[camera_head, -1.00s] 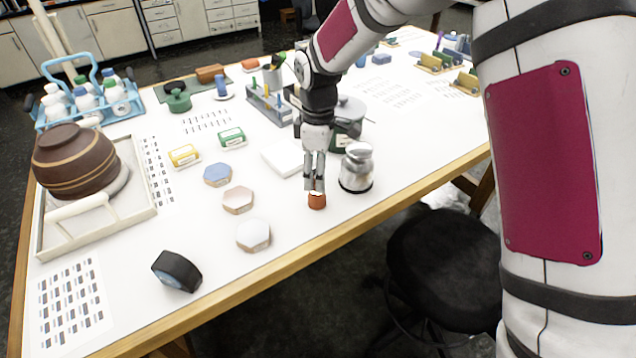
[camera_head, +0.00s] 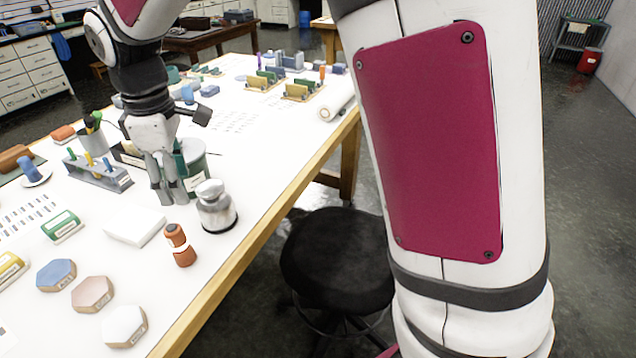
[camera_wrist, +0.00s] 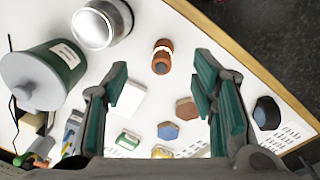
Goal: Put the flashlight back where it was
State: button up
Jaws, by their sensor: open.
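A small orange-brown cylinder with a white band, seemingly the flashlight (camera_head: 180,246), stands upright on the white table near its front edge. In the wrist view it (camera_wrist: 162,56) shows beyond my fingertips, between their lines and apart from both. My gripper (camera_head: 168,197) is open and empty. In the head view it appears behind and left of the flashlight, in front of the green pot. The wrist view shows my two teal-padded fingers (camera_wrist: 161,75) spread wide with nothing between them.
A silver jar (camera_head: 216,207) stands close right of the flashlight, with a grey-lidded green pot (camera_head: 192,165) behind. A white block (camera_head: 135,227) lies to the left. Hexagonal blocks (camera_head: 92,293) lie at front left. A black stool (camera_head: 338,258) stands beside the table.

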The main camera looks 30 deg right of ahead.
jog(key=s+d+r+m+t, duration=0.2)
jog(key=s+d+r+m, duration=0.4)
jog(key=s+d+r, duration=0.3)
jog(key=s+d+m+t, duration=0.1)
jog(key=s+d+m, duration=0.2)
jog(key=s, duration=0.4)
jog(key=s+d+m+t, duration=0.1)
jog(key=s+d+m, duration=0.2)
jog(key=s, duration=0.4)
jog(key=shift+s+d+f+m+t, duration=0.35)
jog(key=shift+f+m+t, duration=0.1)
jog(key=shift+m, duration=0.25)
